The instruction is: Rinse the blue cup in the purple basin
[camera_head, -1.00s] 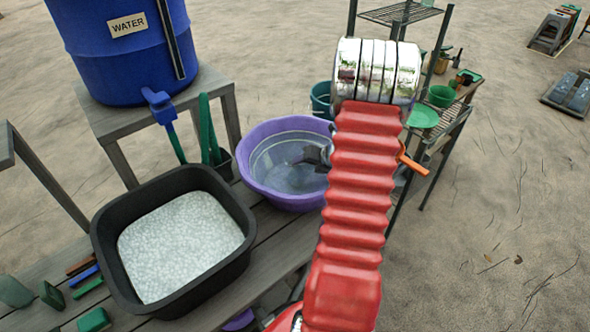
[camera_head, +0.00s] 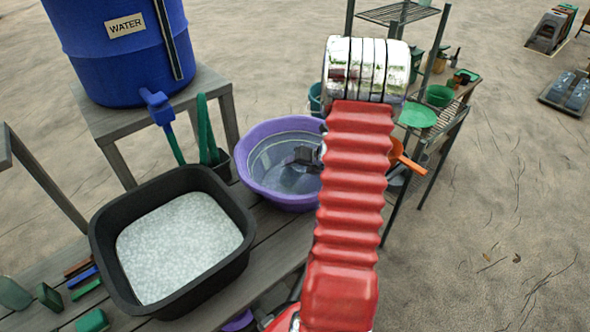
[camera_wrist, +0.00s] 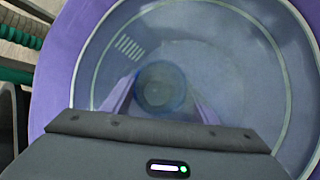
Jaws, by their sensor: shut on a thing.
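The purple basin (camera_head: 262,190) stands on the wooden bench, left of my red arm, and looks filled with murky water. My gripper (camera_head: 303,156) reaches over the basin's right half in the head view. In the wrist view my gripper (camera_wrist: 160,100) points down into the basin (camera_wrist: 60,60) and is shut on the blue cup (camera_wrist: 160,86). The cup shows as a dark round shape with a bluish rim between the fingers, seen from above. It looks dim, as if at or under the water. In the head view I cannot make the cup out.
A black tub (camera_head: 110,268) of white pellets stands left of the basin. A blue water barrel (camera_head: 120,60) with a tap (camera_head: 157,105) stands behind. A wire shelf (camera_head: 432,150) with green dishes stands right of my arm. Sponges and brushes lie at the bench's left.

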